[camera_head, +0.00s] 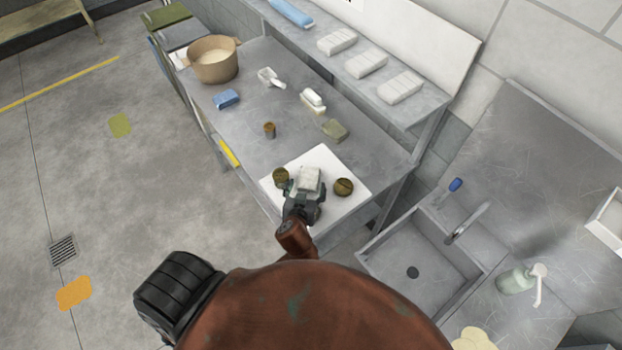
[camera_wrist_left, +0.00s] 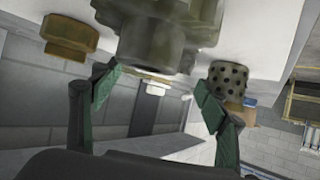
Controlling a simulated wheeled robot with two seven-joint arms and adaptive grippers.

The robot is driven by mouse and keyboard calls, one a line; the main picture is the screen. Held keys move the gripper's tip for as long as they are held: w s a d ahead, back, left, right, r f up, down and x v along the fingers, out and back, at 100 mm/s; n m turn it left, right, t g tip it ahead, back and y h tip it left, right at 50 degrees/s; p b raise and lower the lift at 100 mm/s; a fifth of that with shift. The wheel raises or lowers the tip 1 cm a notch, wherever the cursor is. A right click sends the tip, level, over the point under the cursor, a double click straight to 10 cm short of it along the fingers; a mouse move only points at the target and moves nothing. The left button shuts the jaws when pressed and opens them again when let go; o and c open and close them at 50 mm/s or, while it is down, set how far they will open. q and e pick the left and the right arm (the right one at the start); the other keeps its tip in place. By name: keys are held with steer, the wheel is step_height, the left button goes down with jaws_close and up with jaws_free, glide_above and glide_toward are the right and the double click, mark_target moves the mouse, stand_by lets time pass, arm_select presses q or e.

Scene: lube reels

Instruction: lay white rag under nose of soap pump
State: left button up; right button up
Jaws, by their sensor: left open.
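The soap pump (camera_head: 517,280), a pale green bottle with a white nose, stands on the steel surface right of the sink. I cannot tell for sure which white thing is the rag. Flat white packs (camera_head: 366,64) lie on the shelf, and a pale block (camera_head: 310,178) sits on a white sheet (camera_head: 348,163) on the bench. My left gripper (camera_head: 303,203) is right by this block, far from the pump. In the wrist view its fingers (camera_wrist_left: 156,98) are apart, with a grey-green ribbed body (camera_wrist_left: 165,35) above them. My right gripper is not seen.
Two round dark-gold pieces, left (camera_head: 281,176) and right (camera_head: 344,187), flank the gripper. The sink (camera_head: 422,265) and its curved tap (camera_head: 466,224) lie between bench and pump. A pot (camera_head: 213,60) stands at the bench's far end. Pale yellow discs (camera_head: 475,340) lie near the bottom edge.

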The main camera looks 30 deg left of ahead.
mark_target(309, 178)
arm_select(q)
steer(key=x, duration=0.5)
steer(key=shift+w, duration=0.5)
steer(key=shift+c, duration=0.4)
steer(key=c, duration=1.3)
steer(key=shift+r, duration=0.15)
